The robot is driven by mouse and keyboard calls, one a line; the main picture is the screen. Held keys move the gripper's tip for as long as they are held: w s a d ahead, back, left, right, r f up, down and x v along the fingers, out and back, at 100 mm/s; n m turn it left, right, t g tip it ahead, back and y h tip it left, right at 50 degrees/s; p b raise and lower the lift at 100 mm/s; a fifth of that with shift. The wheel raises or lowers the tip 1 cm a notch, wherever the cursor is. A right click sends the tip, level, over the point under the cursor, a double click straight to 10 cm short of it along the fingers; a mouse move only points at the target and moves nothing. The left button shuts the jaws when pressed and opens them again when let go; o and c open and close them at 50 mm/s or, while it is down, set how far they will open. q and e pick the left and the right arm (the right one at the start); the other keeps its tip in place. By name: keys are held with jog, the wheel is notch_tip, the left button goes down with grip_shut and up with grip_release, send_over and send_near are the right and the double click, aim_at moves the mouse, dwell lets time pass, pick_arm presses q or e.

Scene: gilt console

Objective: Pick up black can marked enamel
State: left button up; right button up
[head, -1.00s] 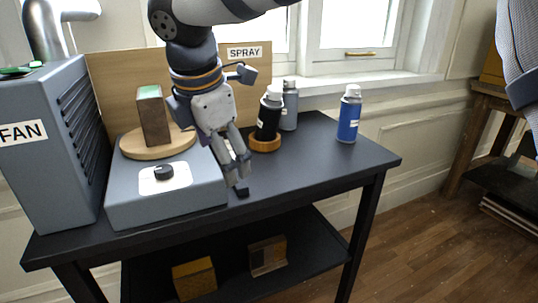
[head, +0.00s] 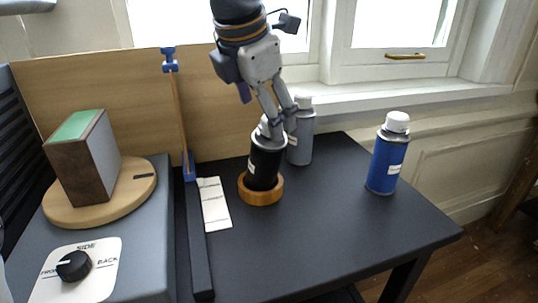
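A black can (head: 265,164) with a pale cap stands upright in a round wooden ring (head: 261,196) on the dark table. Its small white label is too small to read. My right gripper (head: 283,128) points down at the can's top from above. Its fingers look spread, with the tips beside the cap's right side; whether they touch it I cannot tell. The fingers partly cover the cap and a grey can (head: 301,142) standing just behind and to the right. A blue can (head: 387,156) with a white cap stands farther right. My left gripper is not in view.
A dark bar with an upright post (head: 184,130) stands left of the can, with a white card (head: 214,204) beside it. Farther left, a block (head: 86,160) sits on a round wooden disc above a knob (head: 74,265). The table (head: 310,235) is clear in front.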

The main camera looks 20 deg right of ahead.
aim_at(268, 133)
jog(key=x, duration=0.9)
jog(key=shift+w+f, duration=0.1)
jog(key=shift+f, duration=0.15)
grip_shut()
jog(key=shift+r, duration=0.1)
